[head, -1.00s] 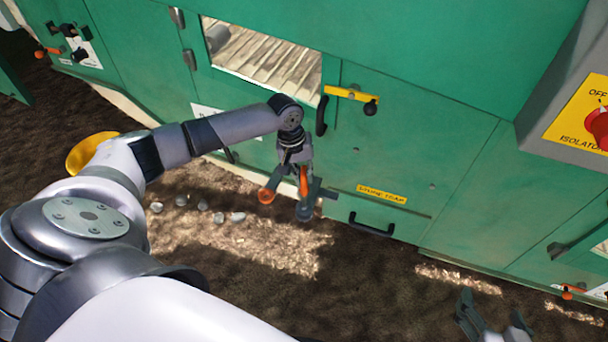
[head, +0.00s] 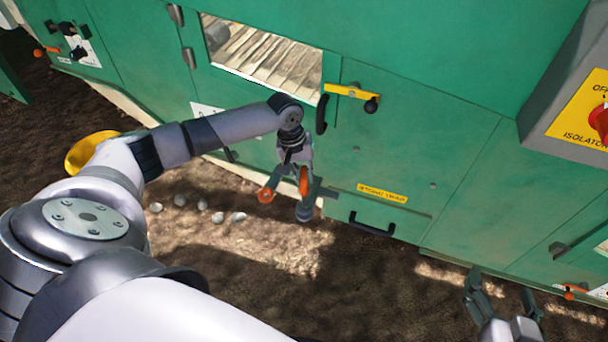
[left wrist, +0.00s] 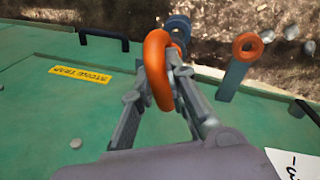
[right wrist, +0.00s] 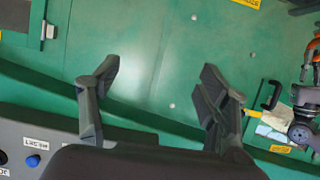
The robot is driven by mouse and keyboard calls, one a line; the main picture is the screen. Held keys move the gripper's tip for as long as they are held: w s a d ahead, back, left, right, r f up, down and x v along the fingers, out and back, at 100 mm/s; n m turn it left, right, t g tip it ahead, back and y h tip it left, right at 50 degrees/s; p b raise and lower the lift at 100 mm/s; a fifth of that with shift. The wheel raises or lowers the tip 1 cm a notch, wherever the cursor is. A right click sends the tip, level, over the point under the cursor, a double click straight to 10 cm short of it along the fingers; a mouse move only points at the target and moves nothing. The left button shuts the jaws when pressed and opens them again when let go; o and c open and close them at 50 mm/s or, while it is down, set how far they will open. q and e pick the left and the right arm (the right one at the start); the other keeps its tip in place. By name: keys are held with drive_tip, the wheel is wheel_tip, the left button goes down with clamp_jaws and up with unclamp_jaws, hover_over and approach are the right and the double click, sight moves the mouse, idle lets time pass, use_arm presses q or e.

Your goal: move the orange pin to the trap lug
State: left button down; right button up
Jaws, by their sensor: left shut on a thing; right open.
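My left gripper (head: 302,182) is shut on the orange pin (left wrist: 157,70), whose ring shows large between the fingers in the left wrist view. In the head view the pin (head: 304,180) hangs at the low green panel. A blue-grey ring lug (left wrist: 178,27) is just beyond the pin; in the head view this lug (head: 304,212) is right below it. A grey lug with an orange ring (left wrist: 247,46) stands to the side, apart from the pin. The pin's lower part is hidden. My right gripper (head: 503,292) is open and empty at the lower right; its fingers (right wrist: 160,82) are spread.
A yellow stone trap label (left wrist: 80,74) and a black handle (head: 372,226) are on the green panel beside the lugs. A yellow latch bar (head: 350,92) is above. Several pale stones (head: 202,204) lie on the soil. A grey isolator box (head: 570,110) juts out at right.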

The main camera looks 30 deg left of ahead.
use_arm(q)
drive_tip(key=shift+f+b, duration=0.25)
drive_tip(key=shift+b, duration=0.2)
drive_tip(key=shift+f+b, duration=0.25)
drive_tip(key=shift+b, duration=0.2)
drive_tip(key=shift+f+b, duration=0.25)
drive_tip(key=shift+b, duration=0.25)
drive_tip(key=shift+f+b, duration=0.3)
drive_tip(key=shift+b, duration=0.15)
drive_tip(key=shift+f, duration=2)
use_arm(e)
wheel_tip(320, 180, up, 16)
drive_tip(key=a+t+y, duration=0.2)
drive_tip(key=t+y, duration=0.1)
drive_tip(key=t, duration=0.6)
drive_tip(key=shift+w+a+f+n+t, duration=0.2)
drive_tip(key=shift+w+n+t, duration=0.05)
drive_tip(key=shift+n+t, duration=0.05)
use_arm(q)
drive_tip(key=shift+f, duration=0.1)
drive_tip(key=c, duration=1.5)
unclamp_jaws()
